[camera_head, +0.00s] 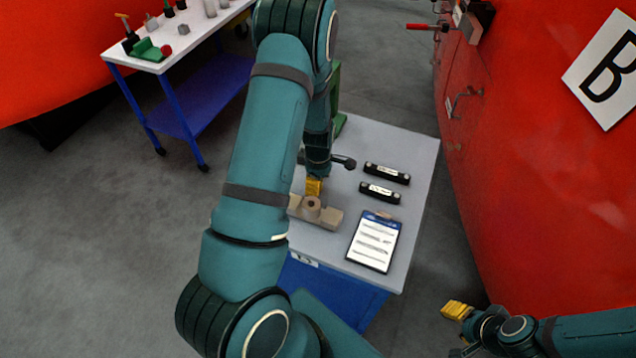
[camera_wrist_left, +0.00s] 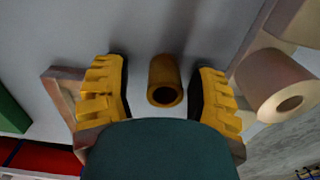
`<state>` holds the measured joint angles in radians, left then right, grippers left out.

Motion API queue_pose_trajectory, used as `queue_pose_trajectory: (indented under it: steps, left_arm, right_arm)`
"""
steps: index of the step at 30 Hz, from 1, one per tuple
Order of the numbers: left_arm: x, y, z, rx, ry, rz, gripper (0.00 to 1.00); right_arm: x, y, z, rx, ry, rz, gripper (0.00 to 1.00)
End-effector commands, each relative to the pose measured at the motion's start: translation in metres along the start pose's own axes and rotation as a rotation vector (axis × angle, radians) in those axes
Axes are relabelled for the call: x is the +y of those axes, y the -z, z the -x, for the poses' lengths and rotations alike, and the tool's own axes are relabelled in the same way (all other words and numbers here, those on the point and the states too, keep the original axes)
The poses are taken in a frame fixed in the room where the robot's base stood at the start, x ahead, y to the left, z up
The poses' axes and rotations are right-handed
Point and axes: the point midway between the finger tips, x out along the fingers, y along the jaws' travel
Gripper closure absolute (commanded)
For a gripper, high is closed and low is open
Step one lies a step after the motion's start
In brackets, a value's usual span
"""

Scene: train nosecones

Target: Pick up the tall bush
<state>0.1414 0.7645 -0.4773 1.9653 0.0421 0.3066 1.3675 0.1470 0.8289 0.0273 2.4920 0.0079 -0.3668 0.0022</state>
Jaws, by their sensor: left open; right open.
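A brown-gold hollow cylinder, apparently the tall bush (camera_wrist_left: 164,82), is between the fingers of my left gripper (camera_wrist_left: 160,72) in the left wrist view. The gripper is open, with a gap on each side of the cylinder. In the head view my left gripper (camera_head: 314,187) is low over the grey table (camera_head: 400,145), and I cannot make out the cylinder behind it. A wider tan ring (camera_wrist_left: 284,92) is to the right in the wrist view. My right gripper (camera_head: 457,310) is open and empty at the lower right, away from the table.
A tan block (camera_head: 328,217) with a round hollow part is close to my left gripper. Two black bars (camera_head: 386,174) and a clipboard (camera_head: 374,242) lie right of it. A white-topped cart (camera_head: 180,45) stands far left; a red wall (camera_head: 540,190) is right.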

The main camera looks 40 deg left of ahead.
Motion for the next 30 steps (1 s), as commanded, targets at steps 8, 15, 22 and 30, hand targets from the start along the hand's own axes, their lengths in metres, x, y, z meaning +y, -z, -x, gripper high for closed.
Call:
queue_pose_trajectory:
  steps: [8, 15, 22, 30]
  left_arm:
    - [0.001, 0.0, -0.003, 0.0, -0.001, -0.001, 0.42]
    - [0.0, 0.0, -0.003, 0.0, -0.001, 0.0, 1.0]
    - [0.0, 0.0, -0.003, 0.0, 0.0, 0.0, 1.0]
    - [0.001, 0.0, 0.011, 0.001, -0.003, 0.0, 1.0]
  right_arm:
    - [0.0, 0.0, 0.0, 0.0, 0.0, 0.0, 0.53]
    - [0.0, 0.0, 0.0, 0.0, 0.0, 0.0, 0.53]
    - [0.0, 0.0, 0.0, 0.0, 0.0, 0.0, 0.53]
    - [0.0, 0.0, 0.001, 0.0, 0.0, 0.0, 0.53]
